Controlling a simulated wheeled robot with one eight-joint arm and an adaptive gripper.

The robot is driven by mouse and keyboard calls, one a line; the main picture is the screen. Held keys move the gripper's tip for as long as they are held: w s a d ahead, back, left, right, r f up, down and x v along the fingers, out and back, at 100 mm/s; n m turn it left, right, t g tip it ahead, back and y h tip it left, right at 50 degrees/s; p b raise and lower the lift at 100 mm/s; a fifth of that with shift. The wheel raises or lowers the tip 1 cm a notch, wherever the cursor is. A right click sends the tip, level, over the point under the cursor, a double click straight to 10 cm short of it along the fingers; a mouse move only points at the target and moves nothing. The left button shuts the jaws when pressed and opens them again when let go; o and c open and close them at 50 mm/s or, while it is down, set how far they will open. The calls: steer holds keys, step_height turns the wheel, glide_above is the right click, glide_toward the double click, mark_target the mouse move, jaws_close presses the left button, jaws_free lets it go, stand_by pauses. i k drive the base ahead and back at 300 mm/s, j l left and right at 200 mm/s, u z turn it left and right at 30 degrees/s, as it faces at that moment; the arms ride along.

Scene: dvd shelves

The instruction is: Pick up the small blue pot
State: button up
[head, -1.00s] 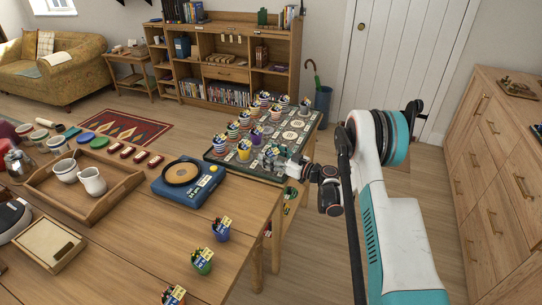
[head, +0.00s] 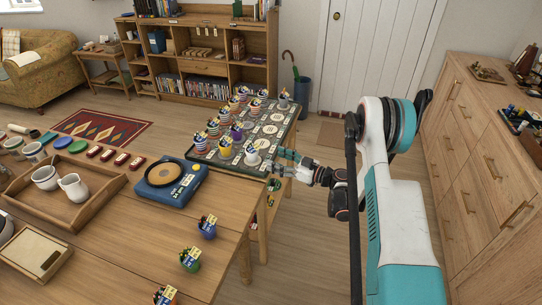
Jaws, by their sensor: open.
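A small blue pot (head: 207,230) holding pencil-like sticks and a card stands upright on the wooden table (head: 150,232), near its right edge. A green pot (head: 190,263) and a red-and-white pot (head: 165,297) with similar contents stand in front of it, the latter cut by the frame edge. My gripper (head: 279,162) is open at the right edge of the patterned board (head: 205,160), beside a white pot (head: 252,158). It is apart from the blue pot, farther back and to the right of it. Its fingers look small, and I see nothing held in them.
Several striped and plain pots, including a yellow one (head: 225,149), crowd the board. A blue scale (head: 168,195) and a wooden tray (head: 105,205) lie left of the blue pot.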

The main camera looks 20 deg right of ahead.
mark_target(207, 226)
steer(key=k+j+z, duration=0.25)
steer(key=k+j, duration=0.2)
steer(key=k+j+z, duration=0.3)
steer(key=k, duration=0.3)
